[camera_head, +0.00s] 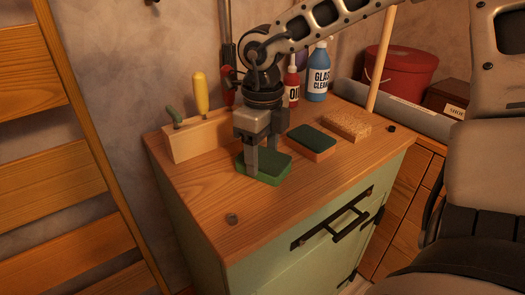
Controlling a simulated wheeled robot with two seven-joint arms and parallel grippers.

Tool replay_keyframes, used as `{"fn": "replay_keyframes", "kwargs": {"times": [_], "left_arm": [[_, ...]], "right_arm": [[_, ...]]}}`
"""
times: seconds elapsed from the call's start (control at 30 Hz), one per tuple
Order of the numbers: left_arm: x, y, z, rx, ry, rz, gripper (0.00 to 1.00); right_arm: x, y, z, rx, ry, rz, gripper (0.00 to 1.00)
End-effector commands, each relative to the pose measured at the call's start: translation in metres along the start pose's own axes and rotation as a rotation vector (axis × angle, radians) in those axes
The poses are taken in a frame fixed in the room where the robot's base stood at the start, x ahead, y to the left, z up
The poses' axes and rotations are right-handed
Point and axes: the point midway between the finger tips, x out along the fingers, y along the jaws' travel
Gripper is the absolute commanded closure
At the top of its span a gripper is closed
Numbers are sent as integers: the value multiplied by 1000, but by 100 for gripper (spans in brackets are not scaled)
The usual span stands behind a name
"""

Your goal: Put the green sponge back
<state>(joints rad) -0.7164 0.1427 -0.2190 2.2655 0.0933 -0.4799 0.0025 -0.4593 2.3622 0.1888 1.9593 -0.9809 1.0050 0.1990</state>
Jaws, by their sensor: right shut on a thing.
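The green sponge (275,169) is a flat bright green block at the middle of the wooden cabinet top (205,197). My right gripper (261,157) points down and is shut on it, with the fingers hiding part of its left and back sides. The sponge is at or very close to the wood; I cannot tell whether it touches. My left gripper is not in view.
A dark green and orange sponge (312,143) and a tan sponge (346,125) lie to the right. A wooden holder (197,138) with yellow and green handles stands behind left. Red and blue bottles (318,77) stand behind.

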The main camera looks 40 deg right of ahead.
Motion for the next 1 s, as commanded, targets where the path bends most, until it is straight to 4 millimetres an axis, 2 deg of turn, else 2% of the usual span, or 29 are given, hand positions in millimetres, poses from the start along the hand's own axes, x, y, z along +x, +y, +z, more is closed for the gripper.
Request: {"fn": "replay_keyframes", "kwargs": {"times": [0.23, 0.27, 0.3, 0.33, 0.7, 0.87, 1.0], "left_arm": [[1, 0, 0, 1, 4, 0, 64], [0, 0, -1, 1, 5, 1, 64], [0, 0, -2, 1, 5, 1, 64], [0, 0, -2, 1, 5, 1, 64], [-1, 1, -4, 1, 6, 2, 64], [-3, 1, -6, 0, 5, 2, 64], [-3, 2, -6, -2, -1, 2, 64]], "right_arm": [[1, 0, 0, 0, -1, 0, 61], [1, 0, 0, 0, -1, 0, 37], [0, 0, 0, 0, -1, 0, 26], [0, 0, 0, 0, -1, 0, 21], [-6, 0, 1, 0, -3, -1, 21], [-32, 0, 1, 0, -7, -2, 21], [-64, 0, 1, 0, -8, -2, 21]]}}
